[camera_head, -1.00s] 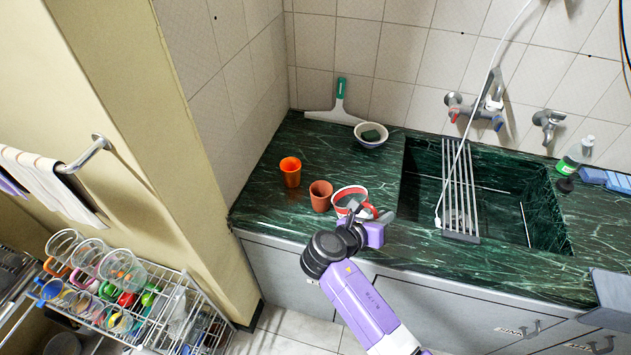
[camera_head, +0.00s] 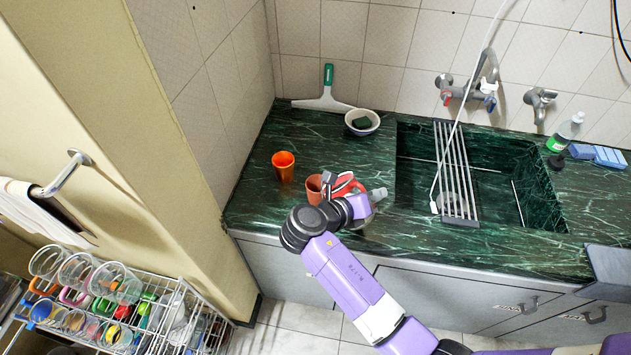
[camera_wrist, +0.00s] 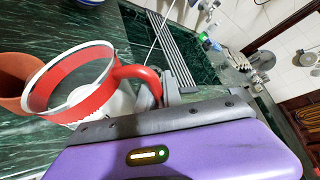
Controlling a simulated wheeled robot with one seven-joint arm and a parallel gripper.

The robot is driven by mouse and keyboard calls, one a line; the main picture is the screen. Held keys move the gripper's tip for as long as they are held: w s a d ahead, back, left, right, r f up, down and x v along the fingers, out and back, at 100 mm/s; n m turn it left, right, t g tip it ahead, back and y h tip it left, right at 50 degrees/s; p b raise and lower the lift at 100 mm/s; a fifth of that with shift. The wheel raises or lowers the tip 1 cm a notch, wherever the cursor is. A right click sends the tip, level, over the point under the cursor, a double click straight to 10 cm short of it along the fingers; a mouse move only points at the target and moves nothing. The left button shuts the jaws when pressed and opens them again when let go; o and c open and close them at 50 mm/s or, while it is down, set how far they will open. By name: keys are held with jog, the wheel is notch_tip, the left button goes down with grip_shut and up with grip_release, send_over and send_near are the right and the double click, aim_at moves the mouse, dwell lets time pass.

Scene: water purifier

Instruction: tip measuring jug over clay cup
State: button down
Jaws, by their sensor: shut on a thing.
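The measuring jug (camera_head: 343,184) has a red rim and red handle and is at the counter's front left. In the wrist view the jug (camera_wrist: 68,84) appears tilted, its rim overlapping the clay cup. My gripper (camera_head: 368,200) is shut on the jug's handle side; in the wrist view its fingers (camera_wrist: 160,92) are at the red handle. I cannot tell whether jug and cup touch.
An orange cup (camera_head: 284,167) stands left of and behind the clay cup. A bowl with a dark green sponge (camera_head: 362,122) and a squeegee (camera_head: 326,98) are at the back. A sink with a rack (camera_head: 455,170) lies right. A wire dish rack (camera_head: 170,315) stands lower left.

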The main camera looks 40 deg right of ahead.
jog(key=shift+w+r+n+g, duration=0.2)
jog(key=shift+r+n, duration=0.1)
jog(key=shift+r, duration=0.25)
jog(key=shift+w+r+n+g, duration=0.2)
jog(key=shift+r+n, duration=0.1)
jog(key=shift+r, duration=0.25)
dwell(1.3)
jog(key=shift+w+a+r+n+g, duration=0.1)
jog(key=shift+w+r+n+g, duration=0.15)
jog(key=shift+r, duration=0.2)
jog(key=shift+w+a+r+n+g, duration=0.15)
jog(key=shift+w+r+n, duration=0.1)
jog(key=shift+r, duration=0.2)
dwell(4.7)
